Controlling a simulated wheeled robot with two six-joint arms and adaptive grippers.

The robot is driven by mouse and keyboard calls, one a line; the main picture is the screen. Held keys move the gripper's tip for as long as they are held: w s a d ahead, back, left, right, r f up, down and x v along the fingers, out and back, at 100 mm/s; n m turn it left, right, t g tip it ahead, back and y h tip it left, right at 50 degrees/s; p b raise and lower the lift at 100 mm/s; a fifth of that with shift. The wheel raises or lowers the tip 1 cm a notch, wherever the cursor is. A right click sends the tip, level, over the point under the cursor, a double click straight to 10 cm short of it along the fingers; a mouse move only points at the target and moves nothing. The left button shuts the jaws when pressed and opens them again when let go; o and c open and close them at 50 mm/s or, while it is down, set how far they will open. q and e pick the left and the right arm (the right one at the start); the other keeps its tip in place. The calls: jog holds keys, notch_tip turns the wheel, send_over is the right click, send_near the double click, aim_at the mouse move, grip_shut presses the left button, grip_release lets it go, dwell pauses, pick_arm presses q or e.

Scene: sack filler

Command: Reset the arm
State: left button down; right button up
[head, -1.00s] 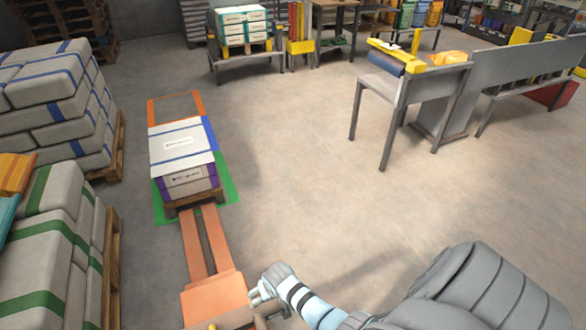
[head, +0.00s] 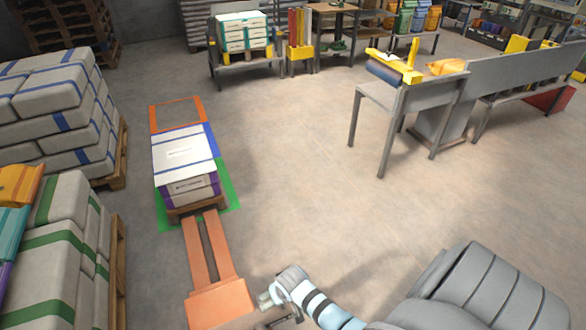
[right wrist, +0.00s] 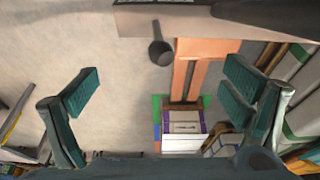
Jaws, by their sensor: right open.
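My right arm comes in at the bottom right of the head view. Its gripper (head: 268,300) is beside the right edge of the orange pallet truck (head: 220,305), with a small gap in the picture. In the right wrist view the two teal-padded fingers (right wrist: 162,92) stand wide apart with nothing between the pads. A dark rod with a rounded end (right wrist: 160,50) shows beyond them. My left gripper is not in view.
Sack stacks (head: 55,250) line the left. A grey bench (head: 410,95) with yellow and blue parts stands at right. The middle floor is clear.

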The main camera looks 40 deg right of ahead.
jog(key=shift+f, duration=0.1)
dwell(0.3)
jog(key=shift+w+n+t, duration=0.5)
jog(key=shift+w, duration=0.35)
jog(key=s+f+n+b, duration=0.2)
jog(key=s+f, duration=0.6)
jog(key=f, duration=0.2)
jog(key=s+f+g+b, duration=0.1)
jog(key=s+f, duration=0.2)
jog(key=s, duration=0.5)
jog(key=s+f+g+b, duration=0.1)
jog(key=s+f, duration=0.3)
jog(key=s, duration=0.4)
jog(key=s+f+n+g+b, duration=0.1)
jog(key=s+f, duration=0.2)
jog(key=s, duration=0.5)
jog(key=shift+s+d+f+b, duration=0.25)
jog(key=shift+d+f+b, duration=0.1)
jog(key=shift+b, duration=0.05)
